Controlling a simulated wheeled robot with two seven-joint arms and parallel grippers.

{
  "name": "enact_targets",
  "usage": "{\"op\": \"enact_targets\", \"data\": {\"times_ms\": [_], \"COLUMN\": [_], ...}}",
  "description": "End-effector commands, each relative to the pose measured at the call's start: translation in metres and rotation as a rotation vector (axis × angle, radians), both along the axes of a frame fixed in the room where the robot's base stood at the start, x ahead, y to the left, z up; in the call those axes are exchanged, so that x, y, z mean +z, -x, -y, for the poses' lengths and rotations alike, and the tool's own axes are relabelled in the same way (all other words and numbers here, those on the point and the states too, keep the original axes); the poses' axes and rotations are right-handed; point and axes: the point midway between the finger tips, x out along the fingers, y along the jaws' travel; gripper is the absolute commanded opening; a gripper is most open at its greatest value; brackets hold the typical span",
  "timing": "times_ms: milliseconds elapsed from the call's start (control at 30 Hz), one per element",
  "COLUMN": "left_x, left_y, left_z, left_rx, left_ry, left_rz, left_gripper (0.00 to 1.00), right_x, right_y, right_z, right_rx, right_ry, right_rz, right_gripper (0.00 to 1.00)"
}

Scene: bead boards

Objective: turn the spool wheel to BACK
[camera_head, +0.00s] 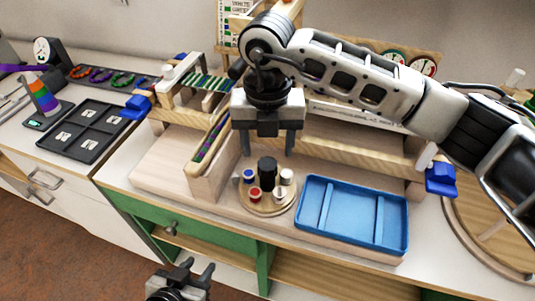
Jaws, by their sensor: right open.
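The spool wheel (281,208) is a round wooden disc on the pale wooden board, left of the blue tray. It carries a dark upright post (267,173) in its middle, a blue-and-white spool (249,176), a red-and-white spool (254,194), a whitish spool (287,176) and another red-topped spool (278,193). No BACK mark is readable. My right gripper (268,146) is open, pointing down above and behind the wheel in the picture, apart from the spools. My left gripper (198,268) is low at the bottom edge, away from the wheel, with its fingers apart and empty.
A dark tray (75,147) is on the left counter. My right arm covers much of the back.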

Motion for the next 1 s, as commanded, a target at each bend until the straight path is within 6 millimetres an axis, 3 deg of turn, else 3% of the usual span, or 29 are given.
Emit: {"op": "enact_targets", "data": {"times_ms": [100, 300, 667, 833, 1000], "left_x": [0.004, 0.009, 0.006, 0.005, 0.004], "left_y": [-0.002, -0.008, -0.007, -0.005, -0.004], "left_z": [-0.001, -0.002, -0.003, -0.003, -0.003], "left_rx": [0.002, 0.007, 0.009, 0.009, 0.009], "left_ry": [-0.001, -0.002, -0.005, -0.005, -0.005], "left_rz": [0.004, 0.018, 0.009, 0.006, 0.004], "left_gripper": [0.36, 0.36, 0.36, 0.36, 0.36], "right_x": [-0.021, -0.042, -0.048, -0.048, -0.048], "right_y": [0.0, 0.0, 0.0, 0.0, 0.0], "right_z": [0.0, 0.0, 0.0, 0.0, 0.0], "right_rx": [-0.003, -0.001, -0.001, -0.001, 0.001], "right_ry": [0.001, -0.001, -0.001, -0.001, -0.001], "right_rz": [-0.003, -0.002, 0.001, 0.0, 0.0], "right_gripper": [0.58, 0.58, 0.58, 0.13, 0.13]}}
